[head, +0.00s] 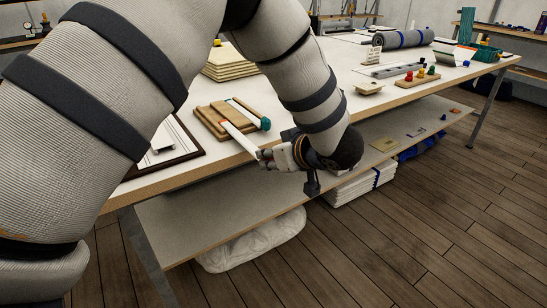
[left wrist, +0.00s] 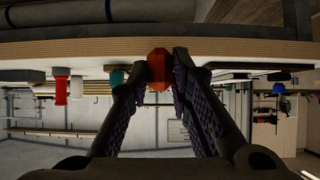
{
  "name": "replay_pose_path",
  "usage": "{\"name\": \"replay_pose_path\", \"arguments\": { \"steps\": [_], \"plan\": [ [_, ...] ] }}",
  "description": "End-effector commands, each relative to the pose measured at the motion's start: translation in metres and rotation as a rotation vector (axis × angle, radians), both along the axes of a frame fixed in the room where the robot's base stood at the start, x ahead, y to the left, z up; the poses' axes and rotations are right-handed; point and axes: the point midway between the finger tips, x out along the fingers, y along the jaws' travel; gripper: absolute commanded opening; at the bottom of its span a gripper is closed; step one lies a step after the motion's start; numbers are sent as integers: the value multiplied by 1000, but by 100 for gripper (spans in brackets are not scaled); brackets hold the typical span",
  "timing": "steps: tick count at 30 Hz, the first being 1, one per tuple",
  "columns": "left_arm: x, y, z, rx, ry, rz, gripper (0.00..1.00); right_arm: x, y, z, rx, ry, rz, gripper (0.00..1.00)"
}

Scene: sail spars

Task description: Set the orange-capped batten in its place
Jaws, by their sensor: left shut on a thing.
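My left gripper (head: 264,157) is at the table's front edge, shut on the orange-capped batten. The batten is a thin white strip (head: 240,139) reaching back from the fingers, its far end at or over the wooden holder (head: 204,113). Whether that end is seated I cannot tell. In the left wrist view the orange cap (left wrist: 159,69) sits between the two fingertips (left wrist: 158,75). A teal-capped batten (head: 265,124) lies in the holder beside it; its teal cap also shows in the left wrist view (left wrist: 117,78). My right gripper is not in view.
A dark-framed board (head: 174,146) lies left of the holder, partly behind my arm. A stack of wooden sheets (head: 228,63) stands behind. A block with coloured pegs (head: 418,77) and a grey roll (head: 404,38) are farther right. A lower shelf (head: 180,225) runs beneath.

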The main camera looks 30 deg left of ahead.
Motion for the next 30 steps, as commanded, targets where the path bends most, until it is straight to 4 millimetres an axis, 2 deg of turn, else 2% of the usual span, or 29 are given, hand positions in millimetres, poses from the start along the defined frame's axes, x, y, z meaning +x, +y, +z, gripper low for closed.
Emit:
{"name": "replay_pose_path", "arguments": {
  "steps": [30],
  "plan": [
    [16, 38, 0, 1, 0, 1, 0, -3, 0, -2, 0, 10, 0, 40]
  ]
}}
